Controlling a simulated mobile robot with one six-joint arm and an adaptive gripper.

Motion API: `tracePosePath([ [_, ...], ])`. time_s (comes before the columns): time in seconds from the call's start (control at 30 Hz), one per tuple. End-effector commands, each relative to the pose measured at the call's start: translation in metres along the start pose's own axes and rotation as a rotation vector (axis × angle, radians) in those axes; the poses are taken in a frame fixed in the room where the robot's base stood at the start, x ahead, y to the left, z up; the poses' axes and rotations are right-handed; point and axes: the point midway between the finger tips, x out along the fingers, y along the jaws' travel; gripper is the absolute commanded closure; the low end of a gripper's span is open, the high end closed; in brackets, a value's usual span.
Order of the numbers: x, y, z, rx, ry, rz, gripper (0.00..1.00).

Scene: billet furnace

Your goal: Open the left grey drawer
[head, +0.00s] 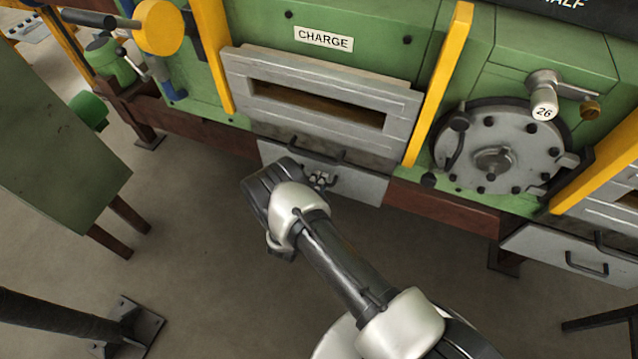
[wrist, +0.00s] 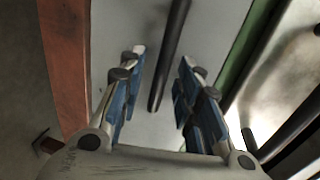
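The left grey drawer (head: 358,186) is below the CHARGE door, its front partly covered by my arm. Its front also fills the middle of the wrist view (wrist: 218,30). A dark bar handle (wrist: 170,55) stands on that front; my arm hides it in the head view. My gripper (head: 322,180) is in front of the drawer. In the wrist view my gripper (wrist: 162,60) is open, with the blue-padded fingers apart. The handle runs between the fingers in the picture, its end showing in the gap. I see no finger clearly touching it.
The CHARGE door (head: 385,85) has a dark handle (head: 300,152) just above the drawer. A round hatch (head: 495,150) and another grey drawer (head: 570,258) are to the right. A brown beam (wrist: 65,60) borders the drawer. A green cabinet (head: 60,150) stands left. Floor between is clear.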

Motion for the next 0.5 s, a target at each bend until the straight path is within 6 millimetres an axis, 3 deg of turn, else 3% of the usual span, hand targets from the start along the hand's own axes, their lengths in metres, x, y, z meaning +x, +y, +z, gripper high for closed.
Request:
tracePosePath([
  [0.4, 0.0101, -0.0004, 0.0, 0.0, 0.0, 0.0, 0.69],
  [0.5, 0.0099, -0.0003, 0.0, 0.0, 0.0, 0.0, 0.75],
])
